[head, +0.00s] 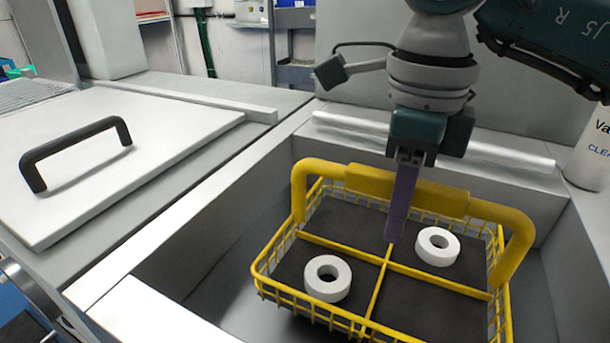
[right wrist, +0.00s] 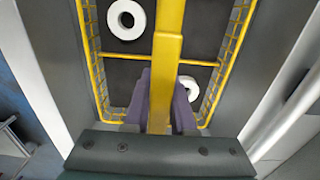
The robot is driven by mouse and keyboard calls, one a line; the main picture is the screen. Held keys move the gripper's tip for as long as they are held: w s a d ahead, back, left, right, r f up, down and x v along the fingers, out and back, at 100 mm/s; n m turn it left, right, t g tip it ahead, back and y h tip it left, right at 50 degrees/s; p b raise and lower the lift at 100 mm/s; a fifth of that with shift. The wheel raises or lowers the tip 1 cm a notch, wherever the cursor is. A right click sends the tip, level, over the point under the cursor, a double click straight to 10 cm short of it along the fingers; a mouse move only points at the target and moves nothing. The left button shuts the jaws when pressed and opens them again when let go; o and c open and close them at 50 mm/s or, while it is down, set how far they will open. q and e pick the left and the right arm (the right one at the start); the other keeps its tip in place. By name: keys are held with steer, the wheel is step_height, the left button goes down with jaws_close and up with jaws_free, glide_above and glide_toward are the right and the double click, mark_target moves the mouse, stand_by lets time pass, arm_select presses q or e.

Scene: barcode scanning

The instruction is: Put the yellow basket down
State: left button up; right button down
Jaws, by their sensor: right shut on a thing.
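The yellow wire basket (head: 266,268) is inside a grey metal basin in the head view. It carries two white rings, one at the front left (head: 328,278) and one at the right (head: 437,246). Its thick yellow handle (head: 355,181) arches over it. My right gripper (head: 398,215) comes down from above at the handle. In the right wrist view its purple fingers stand either side of the yellow handle (right wrist: 166,60), shut on it. Whether the basket touches the basin floor is hard to tell. My left gripper is not in view.
Basin walls (head: 220,230) surround the basket closely. A white lid (head: 120,150) with a black handle lies on the counter at left. A white bottle (head: 592,150) stands at the right edge.

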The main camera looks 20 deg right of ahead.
mark_target(387, 261)
steer(key=shift+f, duration=1.9)
steer(key=shift+b, duration=0.3)
steer(key=c, duration=1.2)
jaws_free()
steer(key=shift+f, duration=0.2)
steer(key=o, duration=0.5)
steer(key=shift+c, duration=0.2)
steer(key=shift+r, duration=0.1)
steer(key=shift+r, duration=0.3)
step_height(387, 261, up, 12)
steer(key=shift+f+p, duration=0.2)
steer(key=shift+p, duration=0.5)
